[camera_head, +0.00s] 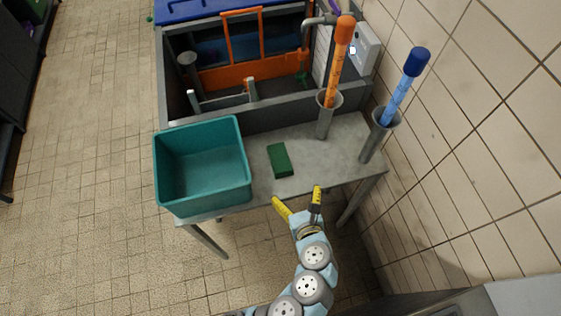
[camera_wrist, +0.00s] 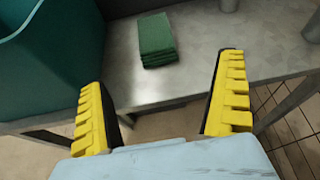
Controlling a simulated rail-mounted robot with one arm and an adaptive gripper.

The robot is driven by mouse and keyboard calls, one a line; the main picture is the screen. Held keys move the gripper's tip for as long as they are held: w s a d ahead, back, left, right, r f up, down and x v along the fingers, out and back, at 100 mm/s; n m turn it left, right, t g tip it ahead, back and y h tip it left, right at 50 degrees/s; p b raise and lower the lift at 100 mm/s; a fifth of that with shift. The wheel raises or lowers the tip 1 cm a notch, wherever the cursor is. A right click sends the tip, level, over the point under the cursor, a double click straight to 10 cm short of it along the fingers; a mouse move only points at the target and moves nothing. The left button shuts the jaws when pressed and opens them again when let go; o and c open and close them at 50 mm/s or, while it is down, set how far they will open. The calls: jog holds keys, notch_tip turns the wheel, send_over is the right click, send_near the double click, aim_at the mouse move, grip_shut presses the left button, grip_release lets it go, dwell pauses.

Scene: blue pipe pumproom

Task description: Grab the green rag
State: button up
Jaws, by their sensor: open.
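The green rag (camera_head: 280,160) lies folded on the grey metal table (camera_head: 345,148), to the right of the teal bin. In the wrist view the rag (camera_wrist: 157,38) shows as a small folded stack, ahead of my gripper and between the lines of its two fingers. My gripper (camera_head: 299,202) is open and empty, with yellow ribbed fingers spread apart. It is at the table's front edge, short of the rag and not touching it. In the wrist view the gripper (camera_wrist: 165,105) has clear space between its fingers.
The teal bin (camera_head: 203,170) stands on the table's left. An orange-handled tool (camera_head: 338,60) and a blue-handled tool (camera_head: 405,85) stand in grey tube holders at the right, near the tiled wall (camera_head: 470,150). A grey trough (camera_head: 240,118) lies behind. Table around the rag is bare.

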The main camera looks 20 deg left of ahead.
jog(key=a, duration=0.1)
jog(key=b, duration=0.1)
send_near(280, 159)
jog(key=shift+g+y, duration=0.3)
jog(key=x, duration=0.5)
jog(key=shift+w+a+f, duration=0.1)
jog(key=shift+w+f, duration=0.05)
jog(key=shift+f, duration=0.05)
jog(key=shift+w+d+b+x, duration=0.1)
jog(key=shift+b+x, duration=0.2)
jog(key=shift+x, duration=0.6)
jog(key=shift+w+d+b+x, duration=0.15)
jog(key=shift+b+x, duration=0.1)
jog(key=shift+x, duration=1.5)
jog(key=shift+r, duration=0.15)
jog(key=c, duration=1.2)
